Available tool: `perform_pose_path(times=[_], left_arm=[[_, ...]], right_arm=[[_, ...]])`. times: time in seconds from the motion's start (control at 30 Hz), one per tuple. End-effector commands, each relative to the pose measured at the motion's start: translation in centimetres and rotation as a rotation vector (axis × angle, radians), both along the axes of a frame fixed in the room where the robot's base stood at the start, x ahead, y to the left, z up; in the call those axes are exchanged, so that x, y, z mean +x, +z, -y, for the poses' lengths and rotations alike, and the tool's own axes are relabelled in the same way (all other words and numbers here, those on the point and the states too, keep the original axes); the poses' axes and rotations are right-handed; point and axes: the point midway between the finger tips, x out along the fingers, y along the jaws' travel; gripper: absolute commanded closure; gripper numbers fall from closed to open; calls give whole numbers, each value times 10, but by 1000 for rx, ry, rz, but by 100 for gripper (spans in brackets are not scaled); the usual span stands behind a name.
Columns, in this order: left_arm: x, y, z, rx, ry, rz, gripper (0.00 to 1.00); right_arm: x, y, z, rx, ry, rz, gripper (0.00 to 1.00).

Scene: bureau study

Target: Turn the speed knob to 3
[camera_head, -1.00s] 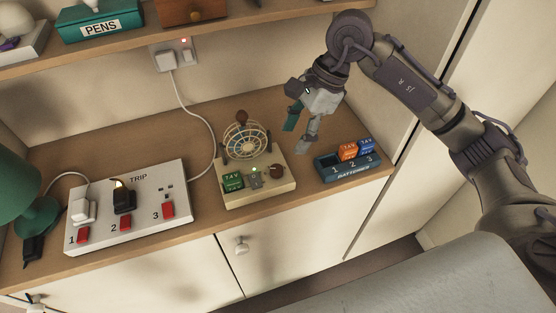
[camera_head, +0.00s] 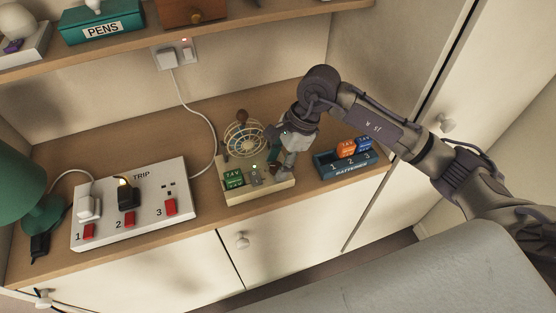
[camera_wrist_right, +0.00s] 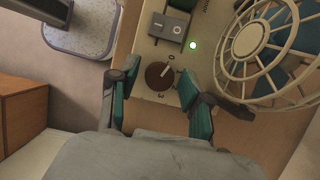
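The small fan unit has a beige base (camera_head: 262,194) and a wire fan cage (camera_head: 243,139). Its brown round speed knob (camera_wrist_right: 159,75) shows in the right wrist view, with a light pointer line slanting up and right toward the 0 mark. A green light (camera_wrist_right: 193,45) is lit on the base.
A battery holder (camera_head: 341,166) stands close at the right, and a white switched power strip (camera_head: 135,222) at the left. A green lamp (camera_head: 22,190) is at the far left. A shelf (camera_head: 190,38) overhangs the back.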

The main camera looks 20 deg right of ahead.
Motion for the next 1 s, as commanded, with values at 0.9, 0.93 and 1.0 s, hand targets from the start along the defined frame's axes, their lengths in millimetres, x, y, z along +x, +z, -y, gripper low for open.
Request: perform_pose_path(times=[0.9,0.93,1.0], left_arm=[[0,-29,-1,1,1,0,60],[0,-31,-1,1,1,-1,60],[0,-38,-1,1,1,-1,60]], right_arm=[[-1,-4,0,-1,-260,4,100],[-1,-4,0,-1,-287,3,100],[-2,-4,0,0,-353,4,100]])
